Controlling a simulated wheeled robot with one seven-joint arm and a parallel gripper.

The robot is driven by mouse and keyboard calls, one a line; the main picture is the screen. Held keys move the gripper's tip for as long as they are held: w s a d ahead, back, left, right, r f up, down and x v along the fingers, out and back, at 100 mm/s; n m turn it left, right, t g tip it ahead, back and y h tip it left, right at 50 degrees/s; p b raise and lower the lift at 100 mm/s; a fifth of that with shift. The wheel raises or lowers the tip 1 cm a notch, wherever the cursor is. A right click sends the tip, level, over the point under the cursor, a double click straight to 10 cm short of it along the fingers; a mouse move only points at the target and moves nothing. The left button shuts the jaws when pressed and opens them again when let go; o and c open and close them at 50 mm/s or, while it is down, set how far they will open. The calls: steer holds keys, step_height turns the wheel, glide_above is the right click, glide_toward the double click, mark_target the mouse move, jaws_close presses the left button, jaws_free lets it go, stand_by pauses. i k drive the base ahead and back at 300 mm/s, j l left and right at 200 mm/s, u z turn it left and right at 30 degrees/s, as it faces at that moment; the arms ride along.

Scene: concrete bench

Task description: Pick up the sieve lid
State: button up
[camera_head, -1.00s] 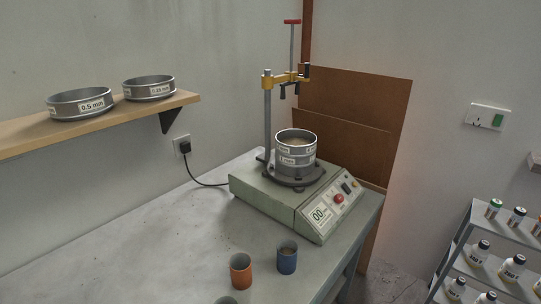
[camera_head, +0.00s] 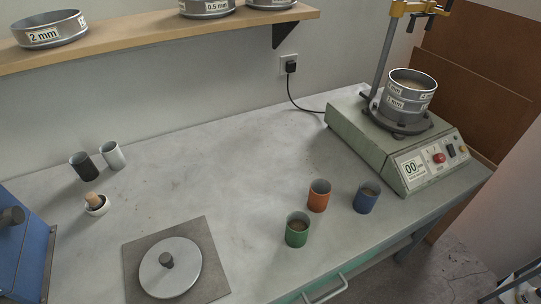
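The sieve lid (camera_head: 187,276) is a round, light grey metal disc with a dark knob at its centre. It lies flat on a square grey-brown mat (camera_head: 196,233) at the front left of the bench. Nothing covers it. The sieve stack (camera_head: 406,97) on the green shaker (camera_head: 373,136) is open at the top, with grainy material inside. My gripper is not in view.
Green (camera_head: 297,230), orange (camera_head: 318,196) and blue (camera_head: 366,198) cups stand right of the mat. A blue box (camera_head: 32,262) is at left. The bench middle (camera_head: 230,170) is clear.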

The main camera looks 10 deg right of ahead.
mark_target(172, 265)
steer(key=u, duration=0.9)
steer(key=i+j+u, duration=0.1)
steer(key=j+u, duration=0.3)
steer(key=i+j+u, duration=0.15)
steer(key=u, duration=0.2)
steer(key=i+j, duration=0.05)
